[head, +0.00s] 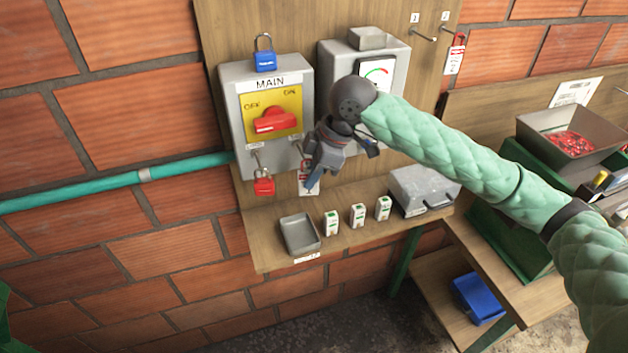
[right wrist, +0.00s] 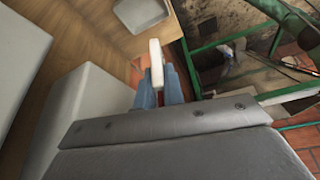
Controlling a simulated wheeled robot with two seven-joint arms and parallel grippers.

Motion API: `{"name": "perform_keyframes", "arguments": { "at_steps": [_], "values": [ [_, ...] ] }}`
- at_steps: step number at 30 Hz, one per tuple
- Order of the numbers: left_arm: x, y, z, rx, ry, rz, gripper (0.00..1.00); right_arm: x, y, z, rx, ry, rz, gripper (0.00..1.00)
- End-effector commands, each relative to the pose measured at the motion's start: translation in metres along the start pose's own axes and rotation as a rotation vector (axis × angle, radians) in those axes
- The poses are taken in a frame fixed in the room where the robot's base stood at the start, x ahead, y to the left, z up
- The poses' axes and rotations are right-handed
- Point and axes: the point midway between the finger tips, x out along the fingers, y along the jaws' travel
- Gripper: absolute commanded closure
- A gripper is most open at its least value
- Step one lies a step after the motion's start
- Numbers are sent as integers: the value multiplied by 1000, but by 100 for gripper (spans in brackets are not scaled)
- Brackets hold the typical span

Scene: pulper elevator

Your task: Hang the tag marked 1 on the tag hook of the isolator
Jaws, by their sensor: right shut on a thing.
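The grey isolator (head: 228,103) marked MAIN is on the wooden backboard, with a red handle (head: 275,120) on a yellow plate. A red and white tag (head: 304,186) is at its lower right, by the small tag hook (head: 297,151). My right gripper (head: 314,178) is shut on this tag; the right wrist view shows a white edge (right wrist: 156,55) between the blue fingertips (right wrist: 158,85). The number is not readable, and I cannot tell whether the tag touches the hook. The peg under label 1 (head: 424,36) is bare. My left gripper is not in view.
A red padlock (head: 264,184) hangs under the isolator at left; a blue padlock (head: 264,56) is on top. Another tag (head: 455,56) hangs on the peg at upper right. The shelf below holds a grey tray (head: 300,234), several small white blocks (head: 357,216) and a grey case (head: 424,186).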

Motion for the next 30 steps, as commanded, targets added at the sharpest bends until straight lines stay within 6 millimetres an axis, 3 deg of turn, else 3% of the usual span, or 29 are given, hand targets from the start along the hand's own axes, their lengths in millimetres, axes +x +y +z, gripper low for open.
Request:
{"name": "perform_keyframes", "arguments": {
  "at_steps": [12, 30],
  "values": [
    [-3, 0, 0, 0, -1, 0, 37, 7, 15, -2, 1, 2, -1, 100],
    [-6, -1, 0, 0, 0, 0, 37, 11, 17, -1, 0, 1, -1, 100]
  ]
}}
